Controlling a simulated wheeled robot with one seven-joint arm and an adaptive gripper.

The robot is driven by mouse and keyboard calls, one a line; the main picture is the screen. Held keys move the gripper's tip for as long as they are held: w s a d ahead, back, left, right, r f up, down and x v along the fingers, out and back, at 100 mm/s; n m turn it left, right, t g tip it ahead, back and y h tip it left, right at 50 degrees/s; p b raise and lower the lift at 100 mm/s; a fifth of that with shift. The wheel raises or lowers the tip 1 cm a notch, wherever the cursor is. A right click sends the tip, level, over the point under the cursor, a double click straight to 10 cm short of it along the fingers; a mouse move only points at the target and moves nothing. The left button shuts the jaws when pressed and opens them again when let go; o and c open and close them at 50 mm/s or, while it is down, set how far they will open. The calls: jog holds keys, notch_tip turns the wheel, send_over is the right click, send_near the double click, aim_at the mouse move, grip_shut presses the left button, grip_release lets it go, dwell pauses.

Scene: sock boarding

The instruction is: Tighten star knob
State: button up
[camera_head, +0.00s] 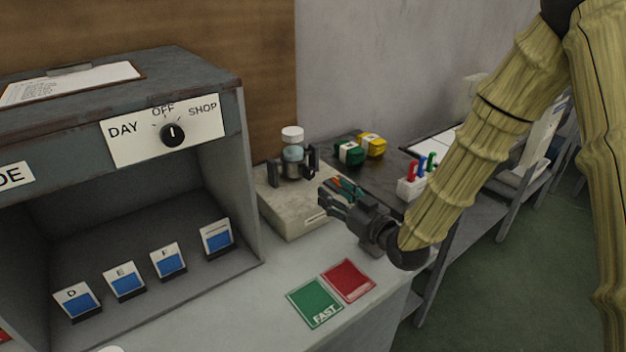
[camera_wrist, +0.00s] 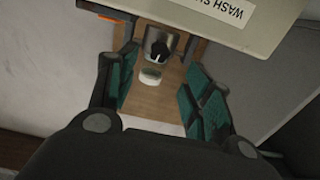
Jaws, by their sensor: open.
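In the wrist view a small dark knob (camera_wrist: 158,52) sits on a grey metal piece, between and beyond my fingers; I cannot tell whether it is the star knob. In the head view a holder with dark upright parts (camera_head: 311,160) stands on a pale box (camera_head: 290,214) around a white-capped bottle (camera_head: 292,150); no star shape can be made out. My gripper (camera_head: 338,198) is open and empty in front of the box, to the right of the bottle. Its teal-padded fingers are spread apart in the wrist view (camera_wrist: 160,88).
A grey cabinet with a DAY/OFF/SHOP dial (camera_head: 172,134) stands at left. Green (camera_head: 315,302) and red (camera_head: 348,281) pads lie on the counter front. Green (camera_head: 350,152) and yellow (camera_head: 371,144) blocks and a white rack (camera_head: 411,188) stand behind my gripper.

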aim_at(311, 176)
jog(key=p+x, duration=0.1)
jog(key=x, duration=0.9)
jog(key=shift+s, duration=0.1)
jog(key=c, duration=1)
